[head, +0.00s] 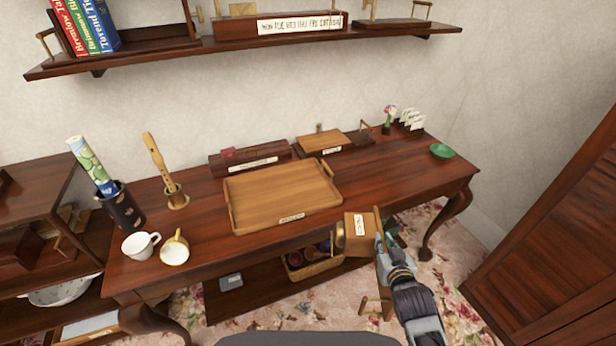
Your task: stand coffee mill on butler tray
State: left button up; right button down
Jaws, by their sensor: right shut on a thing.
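The butler tray (262,213) is a light wooden tray with raised sides and a small label, lying flat and empty on the dark wooden table. My right gripper (379,243) is shut on a wooden box-shaped thing with a white label and a brass-coloured round part at its left, apparently the coffee mill (360,246). It is held tilted in front of the table's front edge, to the right of and below the tray in the picture. The label is too small to read. My left gripper is not in view.
A green bowl (442,151) is at right. The tabletop right of the tray is clear.

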jog(key=shift+r+p, duration=2.65)
jog(key=shift+r, duration=0.35)
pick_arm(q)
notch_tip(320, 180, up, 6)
pick_arm(e)
jog(key=shift+w+d+r, duration=0.1)
jog(key=shift+w+d, duration=0.1)
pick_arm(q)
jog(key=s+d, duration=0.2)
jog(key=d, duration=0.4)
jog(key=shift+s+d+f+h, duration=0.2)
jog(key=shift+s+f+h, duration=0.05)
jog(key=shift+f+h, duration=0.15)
pick_arm(e)
jog(key=w+d+r+m+h, duration=0.1)
jog(key=w+d+r, duration=0.2)
jog(key=d, duration=0.4)
jog(key=w+d+r+m+h, duration=0.1)
jog(key=w+d+r+h, duration=0.1)
jog(key=w+d, duration=0.4)
jog(key=w+d+r+m+h, duration=0.1)
jog(key=w+d+r+m, duration=0.1)
jog(key=w+d, duration=0.3)
jog(key=d+r, duration=0.1)
jog(key=d, duration=0.2)
jog(key=shift+d+r+g+h, duration=0.3)
jog(key=shift+g, duration=0.1)
